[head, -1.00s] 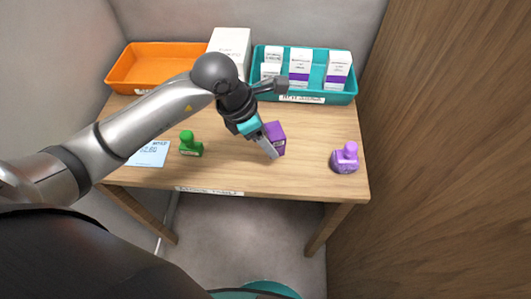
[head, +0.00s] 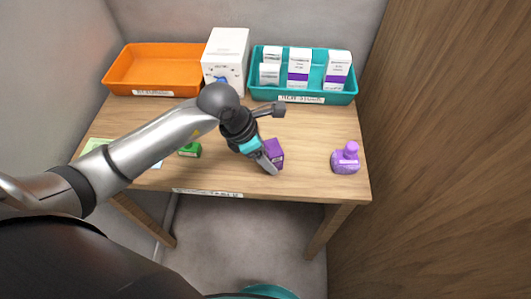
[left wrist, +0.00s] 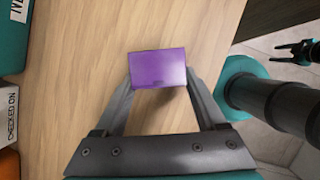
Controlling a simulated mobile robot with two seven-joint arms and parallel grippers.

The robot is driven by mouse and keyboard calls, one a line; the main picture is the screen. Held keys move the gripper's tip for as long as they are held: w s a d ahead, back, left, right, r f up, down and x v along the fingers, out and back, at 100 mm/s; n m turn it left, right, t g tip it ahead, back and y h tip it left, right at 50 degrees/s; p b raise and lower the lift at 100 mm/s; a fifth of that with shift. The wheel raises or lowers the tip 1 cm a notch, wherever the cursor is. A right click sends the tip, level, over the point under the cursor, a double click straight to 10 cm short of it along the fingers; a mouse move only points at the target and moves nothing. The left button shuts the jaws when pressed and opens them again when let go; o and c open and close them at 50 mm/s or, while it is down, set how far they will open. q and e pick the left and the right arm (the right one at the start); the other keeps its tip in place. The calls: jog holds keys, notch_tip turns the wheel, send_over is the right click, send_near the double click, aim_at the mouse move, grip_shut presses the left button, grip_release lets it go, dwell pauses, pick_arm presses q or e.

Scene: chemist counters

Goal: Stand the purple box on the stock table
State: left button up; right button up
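The purple box (head: 275,151) is at the front middle of the wooden table (head: 310,135). My left gripper (head: 270,165) reaches down to it from the left arm. In the left wrist view the purple box (left wrist: 158,69) sits between the two fingers, which touch its sides, so the gripper is shut on it. I cannot tell whether its base touches the table. My right gripper (left wrist: 297,53) shows small at the right of the left wrist view, its fingers apart and empty, away from the table.
An orange tray (head: 112,76), a white carton (head: 229,48) and a teal tray (head: 348,97) with several white boxes line the back. A purple stamp-shaped object (head: 345,160) stands right, a green one (head: 190,150) left, partly hidden by my arm. A wooden panel (head: 450,150) bounds the right.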

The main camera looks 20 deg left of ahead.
pick_arm(q)
jog(key=shift+o, duration=1.4)
jog(key=shift+r, duration=0.25)
jog(key=p+v, duration=0.2)
jog(key=v, duration=1)
jog(key=shift+f, duration=0.1)
